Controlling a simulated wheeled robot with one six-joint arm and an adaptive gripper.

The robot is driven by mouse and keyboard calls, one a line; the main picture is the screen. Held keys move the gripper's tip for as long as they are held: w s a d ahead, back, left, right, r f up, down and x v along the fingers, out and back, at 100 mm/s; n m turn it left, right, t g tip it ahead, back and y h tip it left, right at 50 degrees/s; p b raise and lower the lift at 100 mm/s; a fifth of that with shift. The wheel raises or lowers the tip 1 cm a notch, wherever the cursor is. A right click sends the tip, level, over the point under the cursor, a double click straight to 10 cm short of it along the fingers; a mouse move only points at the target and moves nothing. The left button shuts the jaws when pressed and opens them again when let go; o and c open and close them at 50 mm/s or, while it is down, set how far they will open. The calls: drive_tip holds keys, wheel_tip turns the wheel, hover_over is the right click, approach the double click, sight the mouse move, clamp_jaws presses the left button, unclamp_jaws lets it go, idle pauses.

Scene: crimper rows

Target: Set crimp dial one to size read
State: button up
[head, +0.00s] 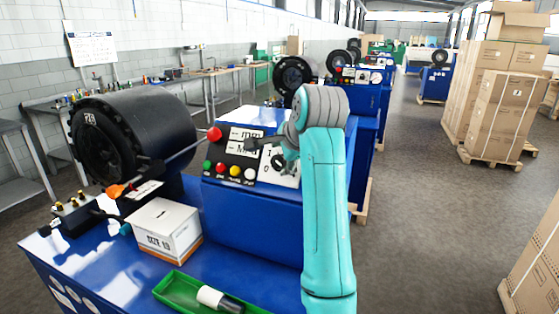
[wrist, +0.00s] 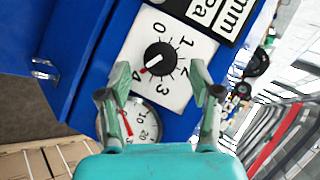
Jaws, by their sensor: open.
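The crimp dial (wrist: 160,58) is a black round knob on a white plate with numbers around it. Its red-and-white mark points to the lower left, near the 4. In the head view the dial plate (head: 280,170) is partly hidden behind my arm. My gripper (wrist: 160,72) is open, with one finger on each side of the dial plate and nothing between them. In the head view my gripper (head: 272,152) is at the control panel (head: 232,160). A white box (head: 163,231) with a dark printed label stands on the bench; its print is too small to read surely.
A round gauge (wrist: 128,118) with a red needle sits beside the dial. Coloured buttons (head: 228,170) and a red knob (head: 215,134) are left of the dial. The black crimper head (head: 150,125) stands at left. A green tray (head: 180,293) holds a white-and-black cylinder (head: 215,299).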

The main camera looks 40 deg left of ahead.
drive_tip(key=v, duration=0.8)
drive_tip(key=shift+r, duration=0.25)
drive_tip(key=shift+s+d, duration=0.1)
drive_tip(key=shift+d, duration=0.05)
